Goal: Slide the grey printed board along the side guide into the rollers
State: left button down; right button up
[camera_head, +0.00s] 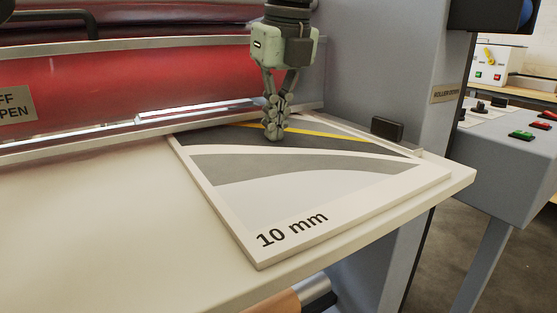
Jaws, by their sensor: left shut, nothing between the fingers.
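The grey printed board (270,194) lies flat on the pale feed table (100,235). It has a grey and yellow print, a white border and "10 mm" at its near corner. Its far edge is close to the front of the red roller (170,75); whether it touches the rollers cannot be told. The side guide (405,148) runs along the board's right edge, with a dark block (387,129) there. My left gripper (274,137) points down, shut and empty, with its fingertips at the board's far part, seemingly touching its top. My right gripper is not in view.
A grey side housing (390,60) with a "ROLLER DOWN" label stands right of the board. A control panel (520,150) with green and red buttons is further right. The table left of the board is clear. A brownish roll (275,303) shows below the table edge.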

aim_at(263, 132)
pick_arm(q)
jog(key=shift+w+a, duration=0.1)
jog(key=shift+w, duration=0.05)
jog(key=shift+w+a+p, duration=0.3)
jog(key=shift+w+a, duration=0.1)
jog(key=shift+w, duration=0.25)
jog(key=shift+w+a+p, duration=0.3)
jog(key=shift+w+a, duration=0.1)
jog(key=shift+w, duration=0.2)
jog(key=shift+w+a+f, duration=0.1)
jog(key=shift+w+a, duration=0.15)
jog(key=shift+w, duration=0.1)
jog(key=shift+r, duration=1)
jog(key=shift+r, duration=2.5)
